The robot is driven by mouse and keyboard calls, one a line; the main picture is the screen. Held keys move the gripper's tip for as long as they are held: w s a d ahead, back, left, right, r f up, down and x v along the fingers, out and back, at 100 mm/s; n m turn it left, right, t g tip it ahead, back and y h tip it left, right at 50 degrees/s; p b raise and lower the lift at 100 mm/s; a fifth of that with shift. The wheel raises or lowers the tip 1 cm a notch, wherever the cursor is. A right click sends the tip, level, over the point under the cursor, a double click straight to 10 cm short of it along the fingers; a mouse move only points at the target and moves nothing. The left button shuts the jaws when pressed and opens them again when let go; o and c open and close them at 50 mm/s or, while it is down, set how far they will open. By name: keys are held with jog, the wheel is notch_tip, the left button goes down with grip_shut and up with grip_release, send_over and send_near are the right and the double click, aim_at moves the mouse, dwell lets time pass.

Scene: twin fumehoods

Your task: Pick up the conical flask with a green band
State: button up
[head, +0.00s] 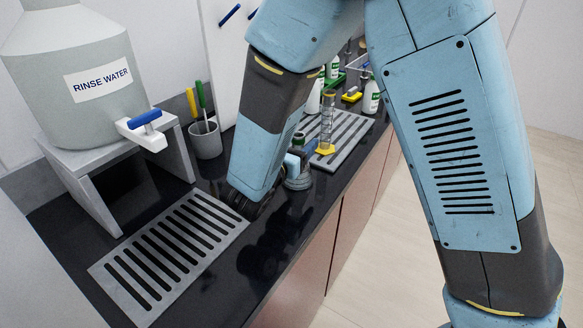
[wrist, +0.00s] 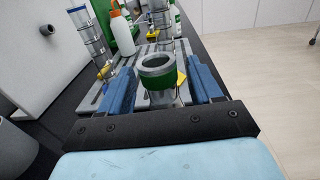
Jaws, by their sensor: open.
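The conical flask with a green band (wrist: 160,82) stands upright in the wrist view, its grey open mouth facing up toward the camera. My gripper (wrist: 160,72) is open, with one blue finger on each side of the flask's neck. A gap shows on the left; I cannot tell whether the right finger touches. The flask's lower body is mostly hidden below the band. In the head view, the flask's grey base (head: 299,183) shows on the dark counter beside my arm, and a blue finger (head: 293,163) crosses in front of it.
A measuring cylinder with a yellow foot (head: 326,149) stands on the farther slotted grey mat behind the flask. White bottles (head: 371,97) stand farther back. A rinse water tank (head: 80,90) on a stand and a grey pen cup (head: 206,140) are at left. The nearer slotted mat (head: 165,252) is bare.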

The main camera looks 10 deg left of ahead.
jog(key=shift+c, duration=0.5)
grip_shut()
jog(key=shift+r, duration=0.1)
